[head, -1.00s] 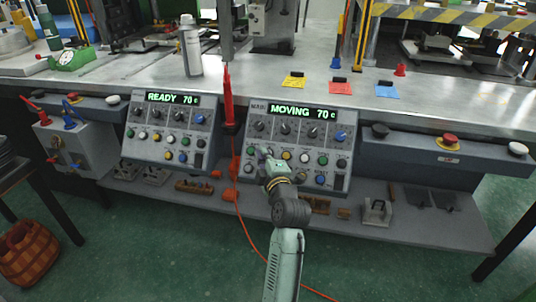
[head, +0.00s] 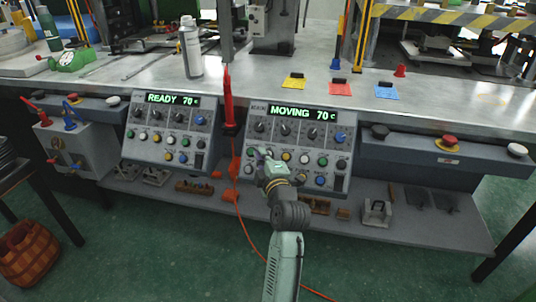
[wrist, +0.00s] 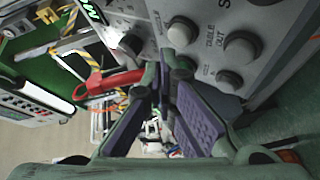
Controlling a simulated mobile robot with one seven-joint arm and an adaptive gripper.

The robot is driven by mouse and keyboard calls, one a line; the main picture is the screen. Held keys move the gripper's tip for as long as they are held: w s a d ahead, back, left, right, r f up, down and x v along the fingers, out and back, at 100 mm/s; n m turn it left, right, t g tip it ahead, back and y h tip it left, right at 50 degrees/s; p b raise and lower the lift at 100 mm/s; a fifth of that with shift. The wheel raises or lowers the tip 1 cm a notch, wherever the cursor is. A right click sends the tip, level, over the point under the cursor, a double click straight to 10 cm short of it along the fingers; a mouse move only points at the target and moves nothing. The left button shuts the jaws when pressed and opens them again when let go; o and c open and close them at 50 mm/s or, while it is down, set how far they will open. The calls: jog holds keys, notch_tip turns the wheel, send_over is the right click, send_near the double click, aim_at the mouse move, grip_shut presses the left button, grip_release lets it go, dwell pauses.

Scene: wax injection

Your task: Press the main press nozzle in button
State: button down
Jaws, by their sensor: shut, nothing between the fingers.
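The main press panel (head: 296,150) is the right-hand grey control box under the bench, and its green display reads MOVING 70 c. Rows of knobs and coloured buttons cover its sloped face. My gripper (head: 262,155) is shut and empty, with its tips at the panel's left part, hiding some buttons there. In the wrist view the fingertips (wrist: 165,65) are close to a white button (wrist: 182,32) and a dark greenish button (wrist: 181,72); I cannot tell whether they touch. A grey button (wrist: 241,47) is beside the label TABLE OUT. I cannot read a nozzle in label.
A second panel (head: 168,130) reading READY 70 c stands to the left. A red tool (head: 228,98) and orange cable hang between the panels. An emergency stop (head: 449,141) is on the bench front at right. The bench top (head: 260,75) is above.

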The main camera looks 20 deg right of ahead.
jog(key=s+a+r+p, duration=0.1)
jog(key=s+a+r, duration=0.1)
jog(key=s+r, duration=0.1)
jog(key=shift+s+r+p, duration=0.1)
jog(key=shift+p, duration=0.25)
dwell(0.6)
